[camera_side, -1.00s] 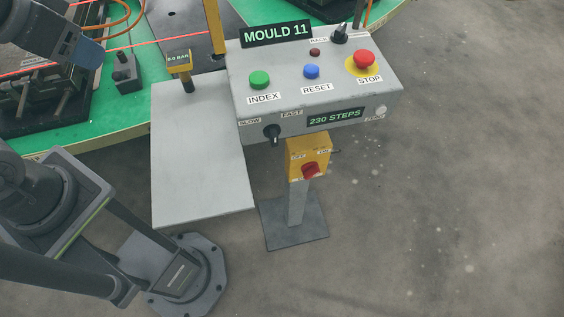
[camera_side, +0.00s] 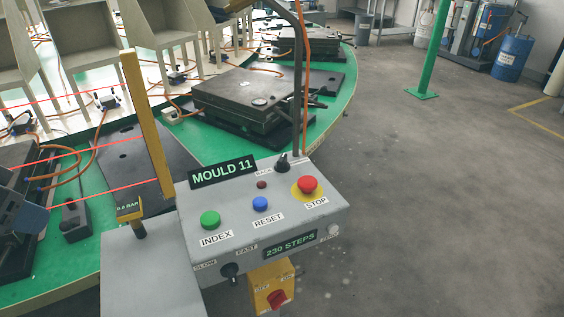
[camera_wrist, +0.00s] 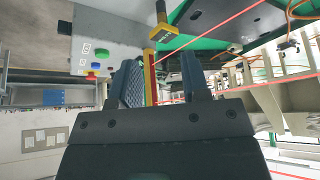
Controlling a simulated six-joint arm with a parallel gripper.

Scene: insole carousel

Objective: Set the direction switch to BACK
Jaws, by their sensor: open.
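The direction switch (camera_side: 283,164) is a black knob on the top back edge of the grey control box (camera_side: 325,222), behind the red STOP button. A small label to its left seems to read BACK. The knob stands up, but I cannot tell which way it is set. My gripper (camera_wrist: 160,78) is open, with nothing visible between its blue-padded fingers. In the wrist view the control box (camera_wrist: 115,25) is beyond the fingers, to the upper left, and apart from them. I cannot make out the switch in that view.
The box carries a green INDEX button (camera_side: 210,219), a blue RESET button (camera_side: 260,204) and a red STOP button (camera_side: 307,185). A yellow post (camera_side: 146,125) stands left of the box. A dark bent pipe (camera_side: 298,85) rises close behind the switch. Floor at right is clear.

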